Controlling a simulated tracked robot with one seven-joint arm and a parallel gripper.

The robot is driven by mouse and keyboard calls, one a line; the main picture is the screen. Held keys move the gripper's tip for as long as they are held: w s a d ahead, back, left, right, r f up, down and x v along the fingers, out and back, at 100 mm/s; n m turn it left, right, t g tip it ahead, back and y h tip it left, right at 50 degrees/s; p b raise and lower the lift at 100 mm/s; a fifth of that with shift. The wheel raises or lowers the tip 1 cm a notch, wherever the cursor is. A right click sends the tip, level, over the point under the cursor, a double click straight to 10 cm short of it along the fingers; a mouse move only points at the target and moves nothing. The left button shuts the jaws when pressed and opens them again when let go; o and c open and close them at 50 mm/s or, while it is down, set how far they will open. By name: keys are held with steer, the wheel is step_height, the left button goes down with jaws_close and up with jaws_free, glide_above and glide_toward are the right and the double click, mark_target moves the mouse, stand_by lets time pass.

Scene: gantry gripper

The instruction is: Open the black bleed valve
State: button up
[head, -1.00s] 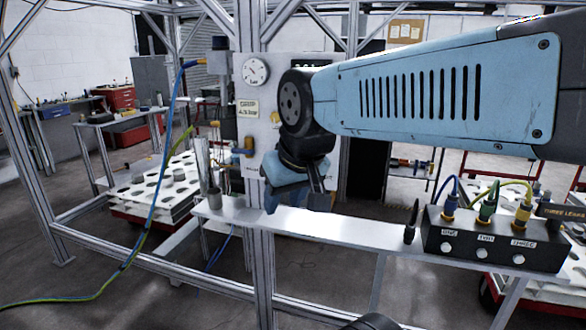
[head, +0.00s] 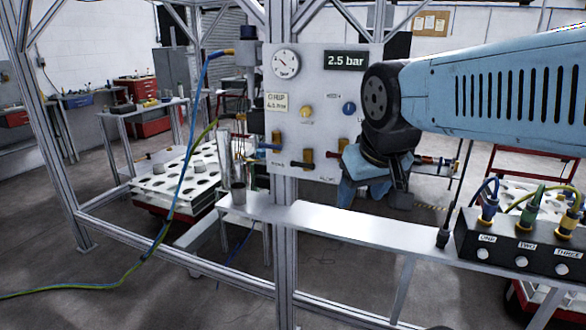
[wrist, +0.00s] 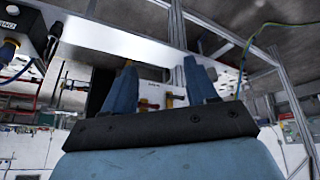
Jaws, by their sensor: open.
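A metal shelf (head: 340,226) runs below the panel, carrying a grey cup (head: 238,193) and a black button box (head: 515,243) with cables. A display (head: 346,61) reads 2.5 bar beside a round gauge (head: 285,63).

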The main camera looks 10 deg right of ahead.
mark_target(302, 166)
steer(key=w+d+r+n+h, duration=0.1)
steer(key=w+d+n+h, duration=0.1)
steer(key=w+h, duration=0.25)
steer(key=w+d+r+n+h, duration=0.2)
steer(key=w+n+h, duration=0.15)
steer(key=w, duration=0.25)
steer(key=w+a+n+t+h, duration=0.1)
steer(key=w+a+n+t, duration=0.35)
steer(key=w, duration=0.25)
steer(key=w+a+n+t, duration=0.3)
steer(key=w+a+n, duration=0.15)
steer(key=w, duration=0.35)
steer(key=a+f+n+t, duration=0.2)
steer(key=a+f+n, duration=0.15)
steer(key=f, duration=1.05)
steer(key=shift+m+g+h, duration=0.25)
steer(key=shift+m+h, duration=0.05)
steer(key=shift+h, duration=0.1)
steer(key=shift+x, duration=6.3)
steer(key=shift+d, duration=0.1)
